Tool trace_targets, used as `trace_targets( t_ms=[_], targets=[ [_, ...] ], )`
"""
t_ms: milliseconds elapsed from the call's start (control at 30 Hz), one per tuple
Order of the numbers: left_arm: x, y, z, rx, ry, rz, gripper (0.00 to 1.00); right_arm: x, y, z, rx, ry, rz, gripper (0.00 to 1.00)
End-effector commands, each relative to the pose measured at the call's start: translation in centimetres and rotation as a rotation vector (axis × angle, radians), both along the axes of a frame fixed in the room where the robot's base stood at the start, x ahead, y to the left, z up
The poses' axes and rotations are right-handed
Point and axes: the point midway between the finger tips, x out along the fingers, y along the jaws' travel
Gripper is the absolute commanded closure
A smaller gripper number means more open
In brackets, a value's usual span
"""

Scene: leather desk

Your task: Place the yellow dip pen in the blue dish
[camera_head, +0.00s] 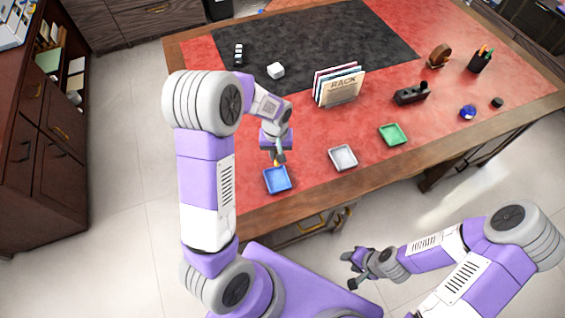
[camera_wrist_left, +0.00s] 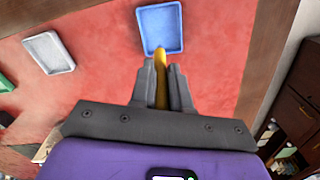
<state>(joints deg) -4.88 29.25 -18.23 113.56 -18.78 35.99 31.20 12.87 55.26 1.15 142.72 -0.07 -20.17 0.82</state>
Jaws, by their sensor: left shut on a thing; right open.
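The blue dish (camera_head: 277,180) sits near the desk's front edge, and it also shows at the top of the left wrist view (camera_wrist_left: 160,28). My left gripper (camera_head: 278,159) is shut on the yellow dip pen (camera_wrist_left: 161,72), whose end shows between and beyond the fingers in the left wrist view. The pen's tip points toward the dish and overlaps its near rim in that view; I cannot tell whether they touch. My right gripper (camera_head: 353,268) is open and empty, off the desk's front edge.
A white dish (camera_head: 343,157) and a green dish (camera_head: 392,134) stand to the right of the blue one. A rack with books (camera_head: 338,86), a white cube (camera_head: 276,71), a black holder (camera_head: 410,94) and a pen cup (camera_head: 480,61) stand farther back. Bare red leather lies between them.

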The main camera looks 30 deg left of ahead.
Motion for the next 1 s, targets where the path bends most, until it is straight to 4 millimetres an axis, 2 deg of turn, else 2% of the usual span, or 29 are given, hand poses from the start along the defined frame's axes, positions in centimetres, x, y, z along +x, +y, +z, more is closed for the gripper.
trace_targets(
  t_ms=[33,133,367,567,967,1000],
  targets=[
    [-0.1,0.0,-1.3,0.000,0.007,0.000,1.00,0.0,0.0,-0.2,0.000,0.001,0.000,0.57],
    [-0.1,0.0,-3.1,0.000,0.004,-0.001,1.00,0.0,0.0,-0.4,0.000,0.001,-0.001,0.57],
    [-0.1,0.0,-4.9,0.000,0.002,-0.002,1.00,0.0,0.0,-0.5,0.000,0.000,0.000,0.57],
    [-0.1,0.0,-7.7,0.000,0.004,-0.001,1.00,0.0,0.0,-0.7,0.000,0.000,0.000,0.57],
    [0.0,0.0,-8.4,0.000,0.000,-0.001,1.00,0.0,0.0,-1.1,0.000,0.000,0.000,0.57],
    [0.0,0.0,-8.4,0.000,0.000,-0.001,0.81,0.0,0.0,-1.1,0.000,0.000,0.000,0.57]
  ],
)
